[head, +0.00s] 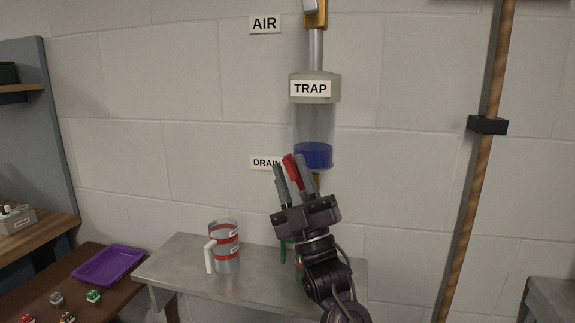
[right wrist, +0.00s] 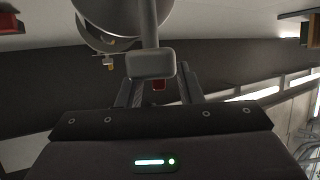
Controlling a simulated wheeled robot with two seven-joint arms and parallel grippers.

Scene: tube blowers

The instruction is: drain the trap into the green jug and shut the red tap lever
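The trap (head: 314,133) is a clear cylinder with a grey cap on the wall, with blue liquid (head: 314,156) in its bottom. The red tap lever (head: 291,166) is below it by the DRAIN label, tilted up and left. My right gripper (head: 291,172) is at the lever, its fingers apart on either side of it. In the right wrist view, a red end (right wrist: 158,85) shows between the fingers, with gaps beside it. A green part (head: 284,250), seemingly the green jug, shows behind my right gripper and is mostly hidden. My left gripper is out of view.
A clear jug (head: 224,262) with red bands and a white handle stands on the metal table (head: 180,264). A purple tray (head: 108,266) and several small blocks lie on the brown table at left.

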